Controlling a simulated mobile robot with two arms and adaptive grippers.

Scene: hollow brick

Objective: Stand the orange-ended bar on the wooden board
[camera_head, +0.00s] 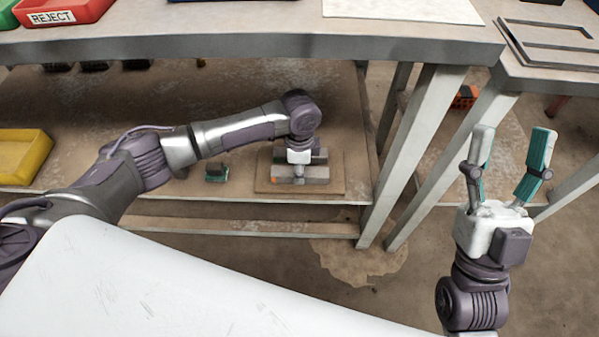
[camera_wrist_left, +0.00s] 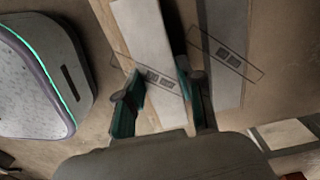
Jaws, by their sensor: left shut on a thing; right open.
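The orange-ended bar (camera_head: 316,176) is grey and appears to lie flat along the front of the wooden board (camera_head: 265,187) on the lower shelf. Its orange tip shows at the left. My left gripper (camera_head: 299,172) is over it from above, with its fingers mostly hidden in the head view. In the left wrist view the left gripper's fingers (camera_wrist_left: 163,103) are shut on a pale grey bar (camera_wrist_left: 145,40); no orange end shows there. A second grey bar (camera_wrist_left: 226,50) lies beside it, apart. My right gripper (camera_head: 512,165) is open and empty, pointing up, right of the bench.
The bench top (camera_head: 230,45) overhangs the lower shelf. A small dark green object (camera_head: 216,172) sits left of the board. A yellow bin (camera_head: 22,157) is at the shelf's far left. Bench legs (camera_head: 415,150) stand to the right. Bare shelf lies around the board.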

